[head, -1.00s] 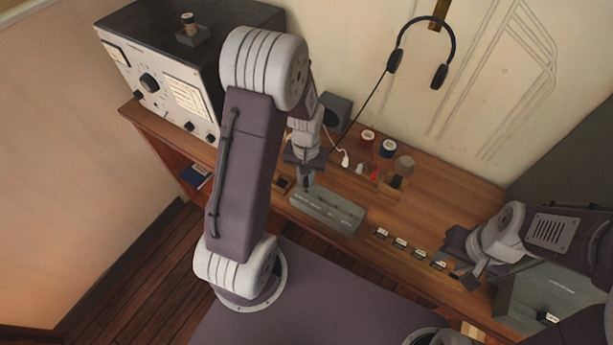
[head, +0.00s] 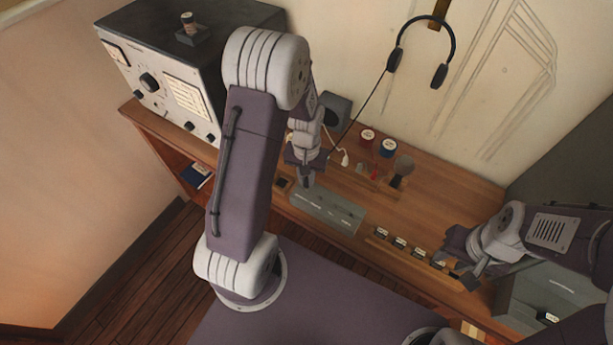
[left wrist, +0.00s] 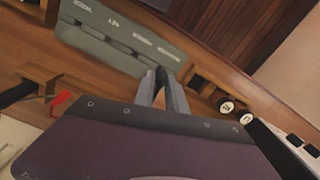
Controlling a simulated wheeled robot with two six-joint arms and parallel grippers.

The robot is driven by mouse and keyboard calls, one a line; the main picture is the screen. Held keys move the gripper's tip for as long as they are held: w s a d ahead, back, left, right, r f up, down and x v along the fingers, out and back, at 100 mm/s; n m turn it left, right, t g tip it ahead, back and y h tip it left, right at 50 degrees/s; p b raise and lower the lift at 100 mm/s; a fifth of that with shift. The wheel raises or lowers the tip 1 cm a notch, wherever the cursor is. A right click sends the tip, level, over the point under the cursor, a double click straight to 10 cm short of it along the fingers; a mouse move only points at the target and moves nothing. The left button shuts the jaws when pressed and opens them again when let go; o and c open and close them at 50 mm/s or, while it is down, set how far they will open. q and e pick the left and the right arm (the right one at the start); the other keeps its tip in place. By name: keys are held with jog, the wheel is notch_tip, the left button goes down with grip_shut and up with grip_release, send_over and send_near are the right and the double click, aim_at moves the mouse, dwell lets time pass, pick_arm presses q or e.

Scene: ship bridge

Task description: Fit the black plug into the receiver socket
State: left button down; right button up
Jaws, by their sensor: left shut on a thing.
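The grey-green socket box (head: 328,211) lies on the wooden desk, with a row of slots and small white labels I cannot read. It also fills the upper left of the left wrist view (left wrist: 100,38). My left gripper (head: 307,180) is at the box's left end in the head view. Its fingertips (left wrist: 163,80) are close together at the box's edge in the left wrist view. It is shut on the black plug, which the fingers hide; whether it touches a socket cannot be told. My right gripper (head: 463,268) is over the desk's right part, its jaws unclear.
A radio set (head: 165,85) stands at the left. A headset (head: 425,50) hangs on the wall, its black cord running down towards my left gripper. Small labelled pieces (head: 400,243) line the front edge.

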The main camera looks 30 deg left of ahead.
pick_arm(q)
jog(key=shift+f+b, duration=0.8)
jog(key=shift+f, duration=0.7)
dwell(3.5)
jog(key=c, duration=1.3)
grip_release()
jog(key=shift+r, duration=0.1)
notch_tip(320, 180, up, 9)
jog(key=shift+f+b, duration=0.1)
jog(key=shift+b, duration=0.4)
